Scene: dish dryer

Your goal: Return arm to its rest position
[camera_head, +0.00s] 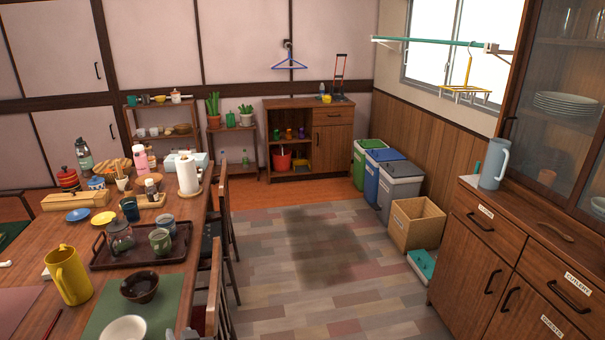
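A small grey piece at the bottom edge, beside the table's right edge, appears to be my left gripper (192,332). Most of it is cut off by the frame, and its fingers cannot be made out. I cannot tell whether it holds anything. My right gripper is not in view. The wooden dining table (50,238) fills the left side. Near that grey piece are a white bowl (124,329) and a dark brown bowl (139,287) on a green placemat (103,316).
A yellow pitcher (69,277) and a dark tray (106,263) with a glass teapot and cups stand on the table. Chairs (217,285) line its right side. A wooden cabinet (495,262) with a grey-blue jug (494,164) is at right.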

